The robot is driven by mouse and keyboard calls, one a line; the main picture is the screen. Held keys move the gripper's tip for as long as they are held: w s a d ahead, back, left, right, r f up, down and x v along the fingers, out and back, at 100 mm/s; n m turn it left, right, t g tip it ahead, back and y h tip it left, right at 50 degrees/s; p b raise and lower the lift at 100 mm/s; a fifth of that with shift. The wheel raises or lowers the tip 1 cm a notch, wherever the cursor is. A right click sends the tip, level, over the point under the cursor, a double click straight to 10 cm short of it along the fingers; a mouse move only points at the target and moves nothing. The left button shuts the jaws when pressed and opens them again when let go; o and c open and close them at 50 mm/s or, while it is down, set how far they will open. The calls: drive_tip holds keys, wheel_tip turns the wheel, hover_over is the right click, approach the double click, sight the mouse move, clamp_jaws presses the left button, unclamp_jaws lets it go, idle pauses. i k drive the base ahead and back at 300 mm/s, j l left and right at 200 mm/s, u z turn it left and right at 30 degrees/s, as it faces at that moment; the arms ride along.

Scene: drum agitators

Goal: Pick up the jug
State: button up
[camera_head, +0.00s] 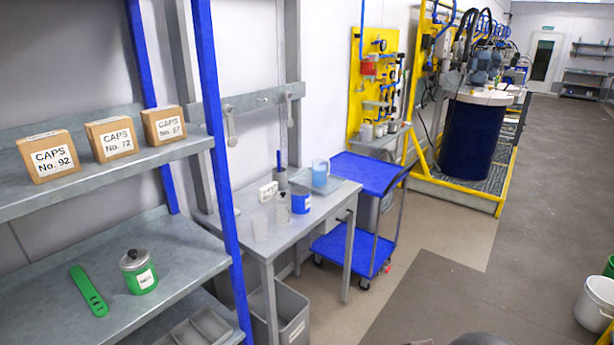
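A translucent light-blue vessel (320,174), which looks like the jug, stands upright in a shallow grey tray (303,180) at the back right of the small grey worktable (290,228). It is small in the view, and I cannot make out its handle. A blue can with a pale label (301,202) stands in front of it. Clear vessels (260,227) stand farther left on the same table. My gripper is not in view, so I cannot see its state.
A shelf rack (100,255) on the left holds cap boxes (55,155), a green-and-metal can (138,272) and a green tool (88,290). A blue cart (368,172) stands right of the worktable. A grey bin (285,312) is below it. The floor right of the cart is open.

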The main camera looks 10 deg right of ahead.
sight(320, 168)
drive_tip(key=i+l+u, duration=0.15)
drive_tip(key=u, duration=0.3)
drive_tip(key=i+l+u, duration=0.3)
drive_tip(key=u, duration=0.15)
drive_tip(key=i+l, duration=0.2)
drive_tip(key=l, duration=0.15)
drive_tip(key=i+l+u, duration=0.15)
drive_tip(key=i+l, duration=0.25)
drive_tip(key=l, duration=0.25)
drive_tip(key=i+l+u, duration=0.15)
drive_tip(key=l, duration=0.25)
drive_tip(key=i+l, duration=0.15)
drive_tip(key=l, duration=0.2)
drive_tip(key=i+l+u, duration=0.15)
drive_tip(key=l, duration=0.25)
drive_tip(key=i+l, duration=0.2)
drive_tip(key=l, duration=0.15)
drive_tip(key=i+l, duration=0.15)
drive_tip(key=l, duration=0.2)
drive_tip(key=i+l, duration=0.1)
drive_tip(key=l, duration=0.3)
drive_tip(key=i+l, duration=0.15)
drive_tip(key=l, duration=0.2)
